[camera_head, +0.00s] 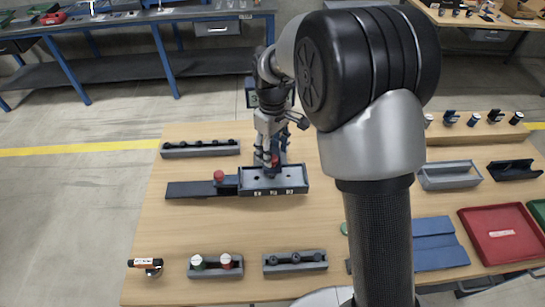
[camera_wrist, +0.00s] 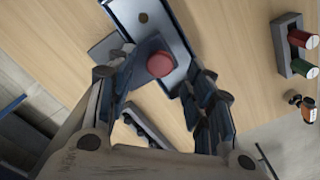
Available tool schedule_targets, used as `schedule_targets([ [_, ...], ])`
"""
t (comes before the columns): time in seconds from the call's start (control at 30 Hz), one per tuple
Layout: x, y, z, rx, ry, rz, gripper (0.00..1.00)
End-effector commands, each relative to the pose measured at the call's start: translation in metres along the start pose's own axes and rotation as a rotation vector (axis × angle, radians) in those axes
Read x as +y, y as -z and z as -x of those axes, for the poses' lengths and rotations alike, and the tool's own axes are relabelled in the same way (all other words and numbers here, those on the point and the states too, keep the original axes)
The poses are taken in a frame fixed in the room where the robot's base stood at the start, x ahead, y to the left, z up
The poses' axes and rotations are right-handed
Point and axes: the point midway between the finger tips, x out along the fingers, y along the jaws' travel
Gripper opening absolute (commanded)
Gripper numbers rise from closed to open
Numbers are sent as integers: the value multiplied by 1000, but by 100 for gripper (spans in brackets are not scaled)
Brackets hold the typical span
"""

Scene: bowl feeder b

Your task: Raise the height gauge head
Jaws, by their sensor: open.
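A red round knob (camera_wrist: 160,63) on a dark blue part (camera_wrist: 140,70) shows in the wrist view, over one end of a grey tray-like fixture. It looks like the height gauge head; the gauge's column is mostly hidden behind my gripper. In the head view a red spot (camera_head: 275,161) shows by my fingertips, above the grey fixture (camera_head: 258,190). My gripper (camera_wrist: 160,85) points down and is open, with fingers on both sides of the knob. I cannot tell whether they touch it.
A dark slide (camera_head: 190,190) with another red knob (camera_head: 219,175) lies left of the fixture. Grey holders stand behind (camera_head: 200,150) and in front (camera_head: 295,264). A red tray (camera_head: 500,235) is at the right. The table between the fixture and front holders is clear.

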Motion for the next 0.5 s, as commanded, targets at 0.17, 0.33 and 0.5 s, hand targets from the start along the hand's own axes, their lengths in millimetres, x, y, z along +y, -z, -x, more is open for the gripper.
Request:
schedule_targets([
  [0.17, 0, 0, -22, 0, 0, 0, 48],
  [0.33, 0, 0, -27, 1, -1, 0, 48],
  [0.5, 0, 0, -27, 1, -1, 0, 48],
])
